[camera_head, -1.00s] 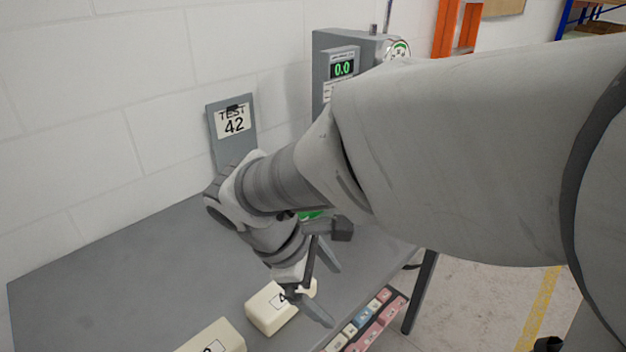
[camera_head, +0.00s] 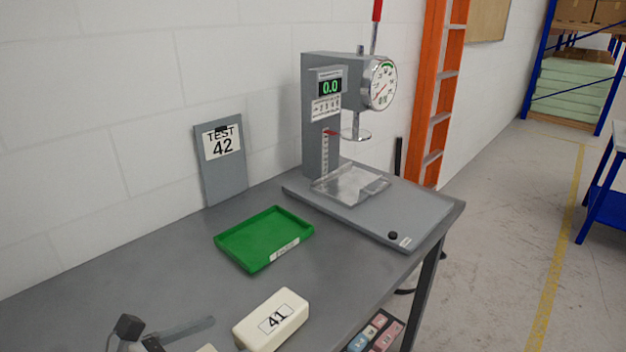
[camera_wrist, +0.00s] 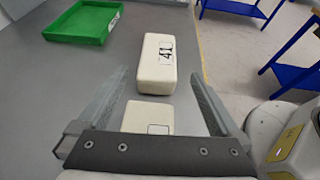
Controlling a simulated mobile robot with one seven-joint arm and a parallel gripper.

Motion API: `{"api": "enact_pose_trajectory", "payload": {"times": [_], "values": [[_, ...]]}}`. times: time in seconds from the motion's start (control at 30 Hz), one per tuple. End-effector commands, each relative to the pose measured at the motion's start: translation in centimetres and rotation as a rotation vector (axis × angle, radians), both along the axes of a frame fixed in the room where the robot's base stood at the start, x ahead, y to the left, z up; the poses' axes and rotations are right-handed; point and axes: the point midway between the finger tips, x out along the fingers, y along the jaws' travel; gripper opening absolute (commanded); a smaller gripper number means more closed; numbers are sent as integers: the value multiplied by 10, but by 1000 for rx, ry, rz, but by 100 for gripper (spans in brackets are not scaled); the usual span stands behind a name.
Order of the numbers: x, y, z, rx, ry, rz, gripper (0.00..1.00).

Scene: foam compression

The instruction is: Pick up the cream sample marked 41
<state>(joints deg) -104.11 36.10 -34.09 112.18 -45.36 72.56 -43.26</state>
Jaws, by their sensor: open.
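The cream sample marked 41 (camera_head: 285,305) lies flat on the grey table near its front edge, label up. In the wrist view the same sample (camera_wrist: 158,75) lies straight ahead, around and beyond the fingertips. My gripper (camera_wrist: 159,82) is open and empty, its fingers spread wider than the sample. A second cream sample (camera_wrist: 148,112) lies nearer, seen between the fingers; its label is unreadable. In the head view only part of my gripper shows at the bottom left, left of sample 41. I cannot tell its height above the table.
A green tray (camera_head: 225,240) stands behind sample 41. A grey press (camera_head: 318,150) reading 0.0 stands at the back right, with a clear plate under its disc. A board reading TEST 42 (camera_head: 222,165) leans on the wall. The left of the table (camera_head: 100,275) is clear.

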Motion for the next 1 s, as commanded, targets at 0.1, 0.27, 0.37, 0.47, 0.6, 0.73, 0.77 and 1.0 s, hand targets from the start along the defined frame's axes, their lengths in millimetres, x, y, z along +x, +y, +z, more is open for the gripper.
{"api": "enact_pose_trajectory", "payload": {"times": [0.1, 0.27, 0.37, 0.47, 0.6, 0.73, 0.77, 1.0], "values": [[20, -16, -13, -2, 0, -5, 100], [44, -35, -25, -2, 0, -5, 100], [54, -43, -30, -1, 1, -3, 100], [60, -47, -32, 0, 1, -3, 100], [67, -52, -35, 1, 0, -4, 100], [83, -62, -42, -1, 1, -5, 100], [87, -65, -43, 0, 0, -5, 100], [103, -76, -49, 0, 1, -3, 100]]}}
